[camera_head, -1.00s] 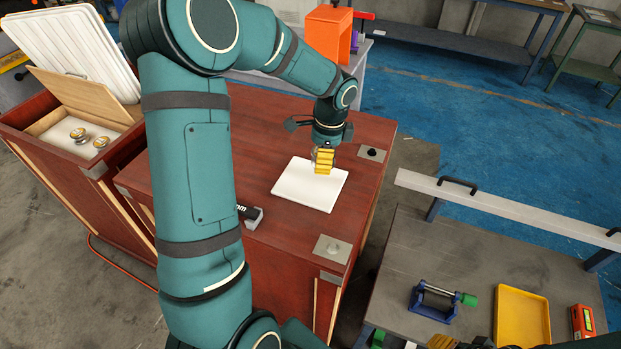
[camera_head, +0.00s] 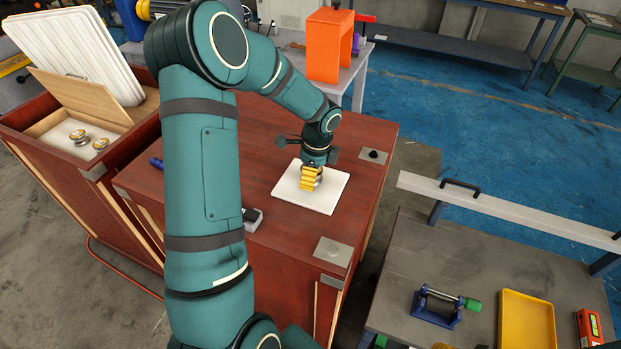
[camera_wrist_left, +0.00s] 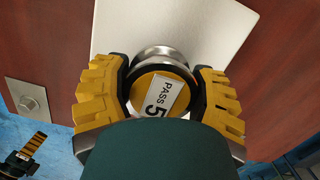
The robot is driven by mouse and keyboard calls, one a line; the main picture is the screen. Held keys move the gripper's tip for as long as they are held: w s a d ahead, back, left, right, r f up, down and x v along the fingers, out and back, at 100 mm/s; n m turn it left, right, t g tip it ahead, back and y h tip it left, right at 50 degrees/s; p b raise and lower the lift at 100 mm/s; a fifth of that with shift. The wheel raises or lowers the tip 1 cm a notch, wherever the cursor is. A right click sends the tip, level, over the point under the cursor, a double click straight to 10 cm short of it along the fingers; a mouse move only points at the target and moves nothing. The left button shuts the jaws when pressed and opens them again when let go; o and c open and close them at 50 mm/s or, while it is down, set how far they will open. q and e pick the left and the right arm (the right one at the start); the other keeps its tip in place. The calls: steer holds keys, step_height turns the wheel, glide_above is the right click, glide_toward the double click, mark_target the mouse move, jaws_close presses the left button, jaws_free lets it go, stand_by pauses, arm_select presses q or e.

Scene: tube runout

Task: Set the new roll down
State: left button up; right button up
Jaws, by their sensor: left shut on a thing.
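My left gripper (camera_head: 312,180) is shut on a roll, over the white plate (camera_head: 328,196) on the red-brown cabinet top. In the left wrist view the roll (camera_wrist_left: 158,88) has a shiny metal rim and a yellow face with a white label reading "PASS 5". The yellow ribbed fingers hold it from both sides. I cannot tell whether the roll touches the plate. My right gripper (camera_wrist_left: 34,146) shows small at the lower left of the wrist view, with yellow fingers; its opening is unclear.
Several metal-and-yellow rolls (camera_head: 79,136) lie in the open wooden box (camera_head: 43,124) at the left. Metal pads (camera_head: 333,250) sit near the cabinet's right edge. A grey bench (camera_head: 470,260) at the right holds a blue fixture (camera_head: 436,305) and a yellow tray (camera_head: 526,322). Much of the cabinet top is clear.

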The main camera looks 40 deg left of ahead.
arm_select(q)
steer(key=shift+w+f, duration=0.1)
steer(key=shift+f, duration=0.55)
steer(key=shift+r, duration=0.1)
steer(key=o, duration=1.4)
steer(key=shift+f, duration=0.2)
steer(key=shift+r, duration=0.1)
steer(key=r, duration=0.4)
steer(key=d+r+p, duration=0.1)
steer(key=r, duration=0.3)
steer(key=r+p, duration=0.1)
steer(key=r, duration=0.3)
steer(key=shift+w+d, duration=0.15)
steer(key=shift+w, duration=0.15)
